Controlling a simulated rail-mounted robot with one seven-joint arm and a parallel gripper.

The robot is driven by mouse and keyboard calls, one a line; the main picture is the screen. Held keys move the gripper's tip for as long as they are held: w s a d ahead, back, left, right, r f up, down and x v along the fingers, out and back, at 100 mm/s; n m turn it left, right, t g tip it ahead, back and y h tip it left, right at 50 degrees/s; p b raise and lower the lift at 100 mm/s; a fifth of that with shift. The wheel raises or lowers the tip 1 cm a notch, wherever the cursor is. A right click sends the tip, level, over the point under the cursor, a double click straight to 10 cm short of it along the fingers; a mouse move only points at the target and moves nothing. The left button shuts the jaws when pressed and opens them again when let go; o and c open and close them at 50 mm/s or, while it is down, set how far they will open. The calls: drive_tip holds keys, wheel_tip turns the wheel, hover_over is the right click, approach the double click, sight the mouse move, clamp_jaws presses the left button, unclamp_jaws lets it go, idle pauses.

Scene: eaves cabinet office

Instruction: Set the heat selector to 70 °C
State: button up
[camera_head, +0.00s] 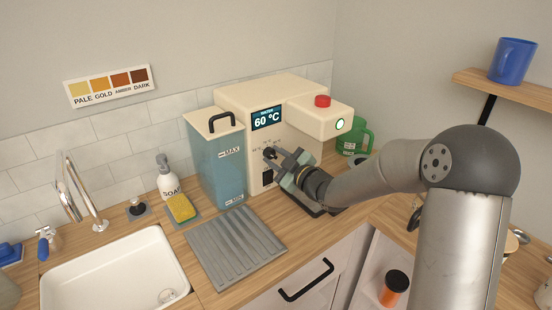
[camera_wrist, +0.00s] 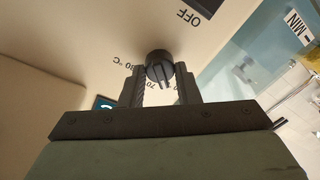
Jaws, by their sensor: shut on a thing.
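The heat selector is a round black knob (camera_wrist: 160,66) on the cream front of the water machine (camera_head: 292,98). In the wrist view my gripper (camera_wrist: 159,84) has one finger on each side of the knob and is shut on it. Printed marks surround the knob; OFF shows at upper right and a partly hidden 70 lies between the fingers. The machine's display (camera_head: 267,118) reads 60 °C. In the camera_head view my gripper (camera_head: 279,160) is at the machine's front, and the knob (camera_head: 270,152) is partly hidden there.
A blue-grey water tank (camera_head: 218,165) stands left of the knob. A red button (camera_head: 322,101) tops the machine's overhanging head. A green jug (camera_head: 354,137) is behind my arm. A ribbed grey mat (camera_head: 236,248) and a sink (camera_head: 110,275) lie at left.

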drive_tip(key=m+b, duration=0.1)
drive_tip(key=m, duration=0.3)
drive_tip(key=shift+f, duration=0.1)
drive_tip(key=m, duration=0.5)
drive_tip(key=shift+t, duration=0.3)
drive_tip(key=shift+m, duration=0.4)
drive_tip(key=o, duration=1)
drive_tip(key=shift+d, duration=0.15)
drive_tip(key=b+v, duration=0.2)
drive_tip(key=v, duration=1.5)
drive_tip(key=shift+s+f, duration=0.15)
